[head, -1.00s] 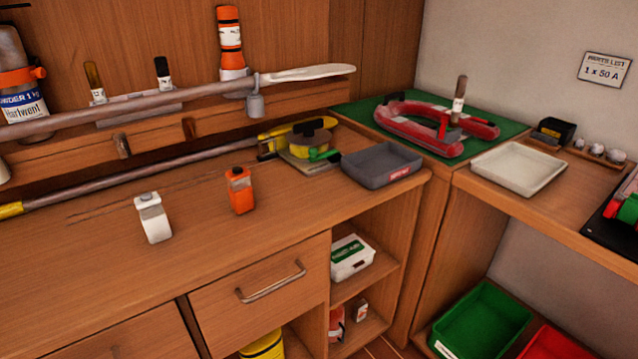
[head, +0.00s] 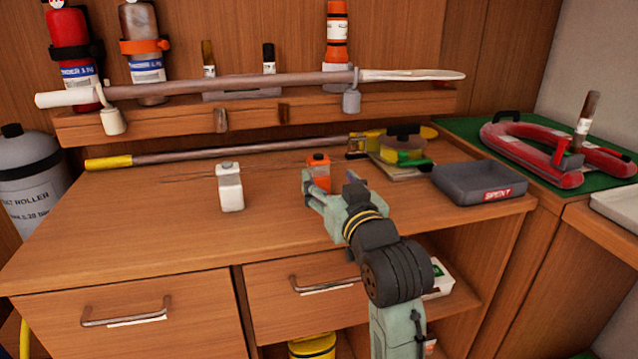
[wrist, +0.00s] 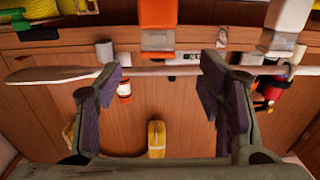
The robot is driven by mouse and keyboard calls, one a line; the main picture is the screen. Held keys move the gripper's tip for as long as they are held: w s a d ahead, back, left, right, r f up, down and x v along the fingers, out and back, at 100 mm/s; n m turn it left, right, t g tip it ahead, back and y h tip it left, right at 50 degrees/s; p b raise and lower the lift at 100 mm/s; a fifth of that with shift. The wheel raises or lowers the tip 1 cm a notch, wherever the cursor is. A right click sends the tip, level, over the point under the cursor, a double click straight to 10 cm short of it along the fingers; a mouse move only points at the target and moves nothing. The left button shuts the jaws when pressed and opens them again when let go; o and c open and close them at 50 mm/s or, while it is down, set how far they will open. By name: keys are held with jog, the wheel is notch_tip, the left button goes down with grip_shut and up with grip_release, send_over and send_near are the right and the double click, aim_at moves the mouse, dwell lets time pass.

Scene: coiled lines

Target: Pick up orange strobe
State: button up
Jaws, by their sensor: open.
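In the wrist view, the orange strobe (wrist: 158,14) is at the top centre, beyond the fingertips. My gripper (wrist: 163,82) is open there, with nothing between its fingers. A white unit of similar shape (head: 230,187) stands to the left of the strobe; it also shows at the wrist view's top right (wrist: 288,15).
A pole (head: 240,86) rests across the shelf behind. A second pole (head: 230,151) lies at the counter's back. A yellow reel (head: 405,145) and a grey tray (head: 491,183) are right of the strobe. The counter's left front is clear.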

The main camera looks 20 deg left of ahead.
aim_at(321, 163)
jog(key=x, duration=0.3)
jog(key=shift+w+a+r, duration=0.1)
jog(key=shift+w+a, duration=0.1)
jog(key=shift+a, duration=0.05)
jog(key=shift+d+p+x, duration=0.2)
jog(key=shift+p+x, duration=0.7)
jog(key=shift+x, duration=1.85)
jog(key=shift+w, duration=0.15)
jog(key=shift+c, duration=0.2)
jog(key=shift+r, duration=0.1)
jog(key=c, duration=1.3)
